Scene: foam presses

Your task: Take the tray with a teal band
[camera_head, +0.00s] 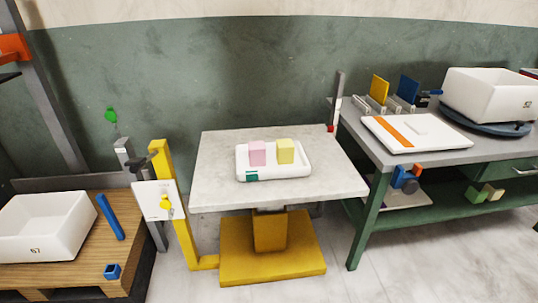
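A small white tray (272,175) lies on the pale grey top of the yellow-based lift table in the middle. A short teal band (252,178) shows on its front wall, near the left corner. A pink foam block (258,153) and a yellow foam block (285,151) sit side by side in it. My gripper is not in this view.
The lift table top (220,150) is bare around the tray. A green bench (440,154) on the right holds a white board with an orange stripe (415,132) and a white bin (487,95). Another white bin (45,228) stands on a wooden pallet at left. A yellow post (186,235) stands beside the table.

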